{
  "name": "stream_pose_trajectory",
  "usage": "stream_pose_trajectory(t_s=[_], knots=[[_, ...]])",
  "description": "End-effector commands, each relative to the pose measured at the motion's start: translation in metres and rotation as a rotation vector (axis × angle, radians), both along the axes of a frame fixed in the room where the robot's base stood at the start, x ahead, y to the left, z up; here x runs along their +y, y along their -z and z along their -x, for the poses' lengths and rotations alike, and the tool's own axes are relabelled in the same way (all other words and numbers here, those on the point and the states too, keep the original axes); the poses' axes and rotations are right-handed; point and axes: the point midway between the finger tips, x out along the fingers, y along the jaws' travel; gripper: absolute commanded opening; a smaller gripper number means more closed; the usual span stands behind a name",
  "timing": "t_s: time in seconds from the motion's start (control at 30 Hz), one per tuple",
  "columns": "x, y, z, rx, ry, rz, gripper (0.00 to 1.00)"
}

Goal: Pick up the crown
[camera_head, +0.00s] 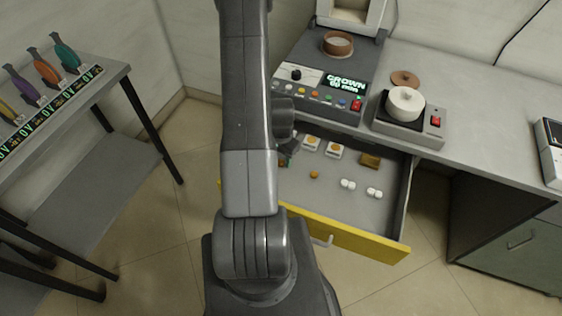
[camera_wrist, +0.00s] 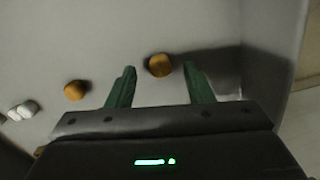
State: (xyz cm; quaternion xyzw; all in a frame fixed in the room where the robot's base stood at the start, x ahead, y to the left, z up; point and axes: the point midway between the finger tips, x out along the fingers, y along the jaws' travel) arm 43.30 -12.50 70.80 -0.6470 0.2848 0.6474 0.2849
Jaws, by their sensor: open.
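A small gold-orange piece, seemingly a crown (camera_wrist: 159,65), lies on the grey drawer floor between and slightly beyond my fingertips in the wrist view. My gripper (camera_wrist: 159,70) has two green fingers, spread apart with nothing held. A second gold-orange piece (camera_wrist: 76,90) lies to the left of the fingers; it also shows in the head view (camera_head: 314,174). White pieces (camera_wrist: 22,110) lie farther left. In the head view my gripper (camera_head: 287,158) is low over the left part of the open drawer, mostly hidden behind my arm. Which piece the task means, I cannot tell.
The open drawer (camera_head: 350,234) has a yellow front. It also holds white tooth-like pairs (camera_head: 347,184), two white blocks with gold tops (camera_head: 311,143) and a brown block (camera_head: 370,160). Above is a counter (camera_head: 455,125) with a machine reading "CROWN" (camera_head: 325,90). A drawer wall (camera_wrist: 290,40) is close right.

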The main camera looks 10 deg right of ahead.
Motion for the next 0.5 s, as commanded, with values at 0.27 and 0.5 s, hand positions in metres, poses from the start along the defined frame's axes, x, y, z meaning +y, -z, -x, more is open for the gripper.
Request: stream_pose_trajectory(t_s=[0.27,0.5], knots=[[0.0004,0.0116,0.0003,0.0,-0.001,0.0,0.47],[0.0004,0.0113,0.0002,0.0,-0.001,0.0,0.3]])
